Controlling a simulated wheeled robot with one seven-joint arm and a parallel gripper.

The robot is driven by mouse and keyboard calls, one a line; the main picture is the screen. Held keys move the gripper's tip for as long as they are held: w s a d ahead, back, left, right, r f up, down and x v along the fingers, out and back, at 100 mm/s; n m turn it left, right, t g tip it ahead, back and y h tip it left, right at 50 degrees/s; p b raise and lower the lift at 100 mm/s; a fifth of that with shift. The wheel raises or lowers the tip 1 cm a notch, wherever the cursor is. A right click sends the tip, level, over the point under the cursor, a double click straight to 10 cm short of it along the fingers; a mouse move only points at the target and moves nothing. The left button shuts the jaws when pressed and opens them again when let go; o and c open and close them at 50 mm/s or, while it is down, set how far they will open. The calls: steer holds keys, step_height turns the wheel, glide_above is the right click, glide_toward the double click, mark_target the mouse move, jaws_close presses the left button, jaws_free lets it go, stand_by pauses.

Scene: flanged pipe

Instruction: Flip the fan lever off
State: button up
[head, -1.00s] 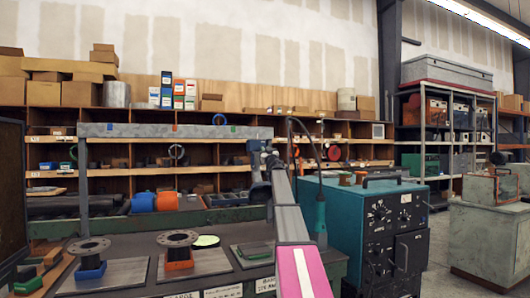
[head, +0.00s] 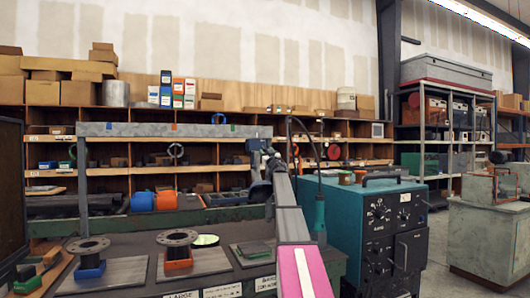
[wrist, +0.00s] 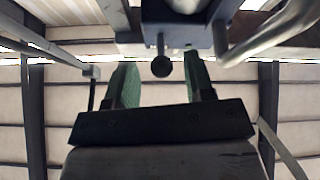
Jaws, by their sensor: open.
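A short lever with a dark round knob (wrist: 161,66) hangs from a blue-grey box (wrist: 170,32) at the top of the wrist view. My gripper (wrist: 162,78) has its two green-padded fingers apart, one on each side of the knob in the picture. There are visible gaps between the knob and both fingers, and nothing is held. I cannot tell the depth between knob and fingertips. In the head view my arm reaches toward the frame over the bench, and the lever cannot be made out.
Grey pipes (wrist: 290,30) run beside the box in the wrist view. In the head view, a bench (head: 130,272) holds flanged spools (head: 178,240) on blue and orange stands. A teal cabinet (head: 345,215) stands right of my arm. Shelves (head: 110,185) line the back.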

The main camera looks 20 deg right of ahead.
steer(key=v, duration=0.7)
steer(key=shift+s+f, duration=0.2)
steer(key=shift+s, duration=0.15)
